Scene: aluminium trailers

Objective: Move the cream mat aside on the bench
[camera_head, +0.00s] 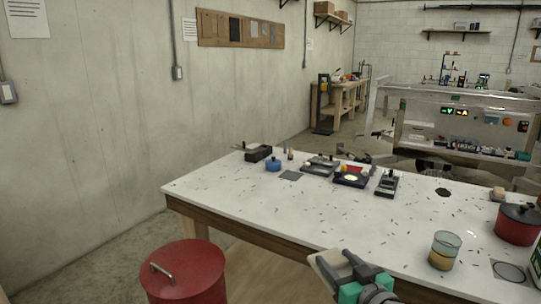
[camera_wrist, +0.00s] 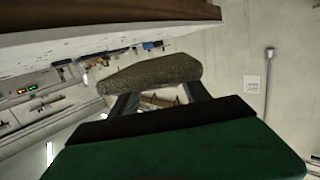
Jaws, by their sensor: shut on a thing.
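The cream mat (camera_head: 323,274) shows as a pale tan piece at the fingers of my gripper (camera_head: 343,266), in front of the bench's near edge. My gripper is shut on it. In the wrist view a rough grey-olive piece (camera_wrist: 150,74), which looks like the mat in shadow, lies across the fingertips of my gripper (camera_wrist: 160,95). Much of the mat is hidden. The bench (camera_head: 300,208) has a white top with scattered dark specks. From these views I cannot tell whether the mat touches the bench.
A glass jar (camera_head: 444,250), a red pot (camera_head: 519,222) and a round-marked grey square (camera_head: 509,272) are at the bench's right. A blue pot (camera_head: 273,165) and several dark devices (camera_head: 352,177) line the far side. A red drum (camera_head: 185,274) stands left.

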